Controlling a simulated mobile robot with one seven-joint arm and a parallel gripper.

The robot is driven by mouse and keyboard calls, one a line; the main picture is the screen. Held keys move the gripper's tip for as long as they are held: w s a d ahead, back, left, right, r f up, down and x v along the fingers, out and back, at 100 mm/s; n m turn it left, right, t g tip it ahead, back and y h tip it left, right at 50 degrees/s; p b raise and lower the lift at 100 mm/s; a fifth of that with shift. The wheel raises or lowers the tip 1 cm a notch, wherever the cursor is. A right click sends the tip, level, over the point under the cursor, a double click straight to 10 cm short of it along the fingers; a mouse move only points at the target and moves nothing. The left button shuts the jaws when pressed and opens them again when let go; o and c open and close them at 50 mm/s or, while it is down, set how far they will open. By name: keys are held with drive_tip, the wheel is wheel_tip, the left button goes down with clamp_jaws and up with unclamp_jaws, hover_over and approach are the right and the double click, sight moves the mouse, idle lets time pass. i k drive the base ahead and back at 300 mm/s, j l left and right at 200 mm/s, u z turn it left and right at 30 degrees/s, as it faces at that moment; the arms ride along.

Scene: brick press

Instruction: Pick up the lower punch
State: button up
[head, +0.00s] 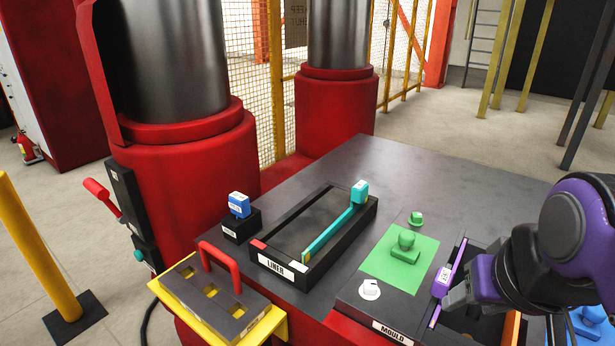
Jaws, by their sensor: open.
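No readable label marks the lower punch, so I cannot tell for sure which part it is. A purple part (445,277) with a small white label stands upright in the dark box at the right. A plate with a red handle (221,258) and several gold-coloured openings lies on a yellow stand at the front left. My gripper (457,292) is open at the right, close beside the purple part. I cannot tell whether it touches it; its far side is hidden.
A black tray labelled LINER (281,267) holds a long teal part (327,235). A blue block (239,205) sits on a black stand. A white knob (370,289) is near the MOULD label (392,332). Red-based columns (185,165) rise behind; the table's back is clear.

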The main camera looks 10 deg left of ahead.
sight(215, 313)
drive_tip(key=u, duration=1.65)
